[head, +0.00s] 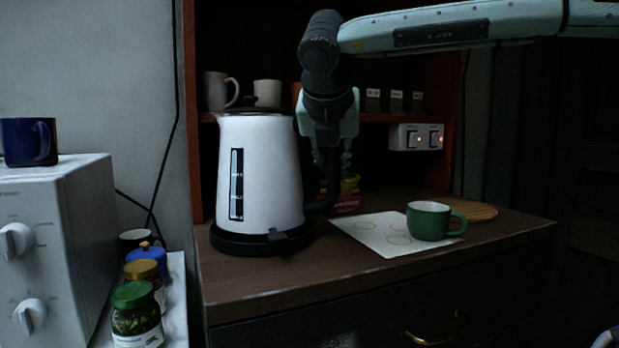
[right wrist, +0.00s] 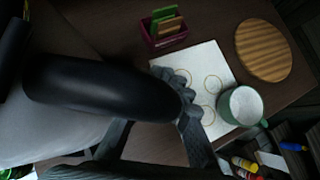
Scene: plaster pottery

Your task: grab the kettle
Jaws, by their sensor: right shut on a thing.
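The white kettle (head: 258,172) stands upright on its black base (head: 240,243) on the dark wooden counter. It has a black lid and a dark level window facing me. My right gripper (head: 333,165) reaches down from above at the kettle's right side and is shut on its black handle (right wrist: 95,88). In the right wrist view the handle runs across the picture to the fingers, and the white body shows only partly at the left. The handle is partly hidden behind the gripper in the head view. My left gripper is not in view.
A green mug (head: 428,222) stands on a white sheet (head: 380,235) right of the kettle, near a round wooden board (head: 478,211). A small red holder (right wrist: 165,30) stands behind. Cups (head: 268,93) sit on the shelf. Jars (head: 137,312) and a white appliance (head: 60,240) are left.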

